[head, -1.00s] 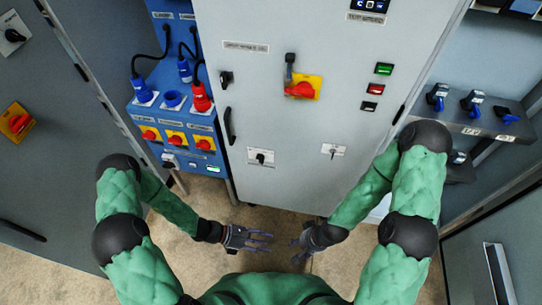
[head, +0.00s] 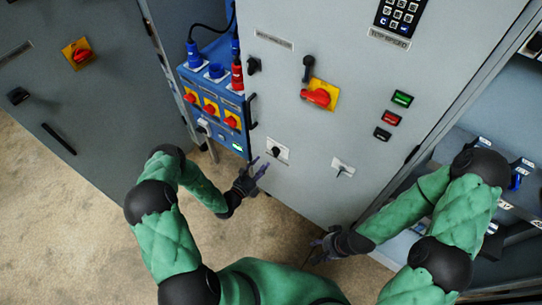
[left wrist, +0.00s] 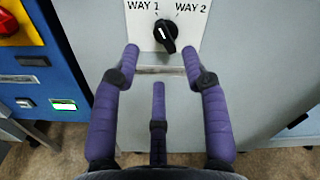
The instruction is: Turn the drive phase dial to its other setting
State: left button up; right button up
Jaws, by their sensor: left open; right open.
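The drive phase dial appears to be the black knob (head: 277,151) on a white plate low on the grey cabinet door. In the left wrist view the knob (left wrist: 166,36) sits between the printed words WAY 1 and WAY 2. Its white mark leans up and slightly left, toward WAY 1. My left gripper (head: 260,168) is open and empty, just below and left of the plate. In the left wrist view its purple fingers (left wrist: 160,62) point at the plate, below the knob and apart from it. My right gripper (head: 318,242) is open, low by the cabinet's bottom edge.
A second small switch (head: 342,169) is to the right of the dial. A red handle on a yellow plate (head: 319,95) is above. A blue socket box (head: 213,100) with red switches stands to the left. Carpeted floor (head: 80,220) is clear at the lower left.

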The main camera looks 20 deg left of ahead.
aim_at(275, 152)
pick_arm(q)
jog(key=b+x, duration=0.1)
jog(key=x, duration=0.5)
jog(key=shift+w+d, duration=0.15)
jog(key=shift+w, duration=0.2)
grip_shut()
